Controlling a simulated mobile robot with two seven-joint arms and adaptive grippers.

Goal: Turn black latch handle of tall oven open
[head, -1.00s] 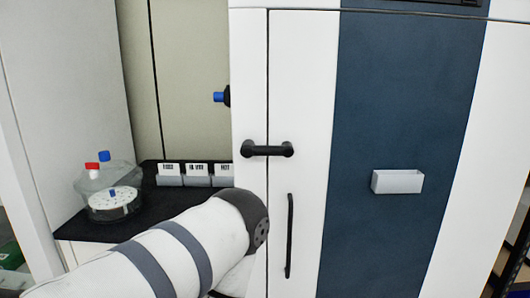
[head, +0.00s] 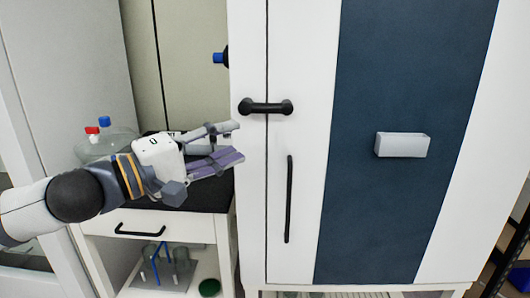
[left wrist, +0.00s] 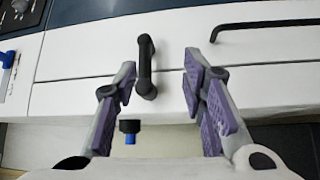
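The black latch handle (head: 265,107) lies horizontal across the seam on the front of the tall white oven (head: 301,50) with a dark blue panel. My left gripper (head: 239,142) is open and empty, just left of the handle and a little below it in the head view. In the left wrist view the handle (left wrist: 146,66) appears between the two spread purple-padded fingers of my left gripper (left wrist: 158,70), nearer the left finger. I cannot tell how far it is from the fingertips. My right gripper is not in view.
A long vertical black bar handle (head: 289,199) sits below the latch. A pale box (head: 402,145) is fixed to the blue panel. Left of the oven, a black-topped cart (head: 205,190) holds capped bottles (head: 105,142). A blue-tipped knob (head: 219,58) protrudes behind.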

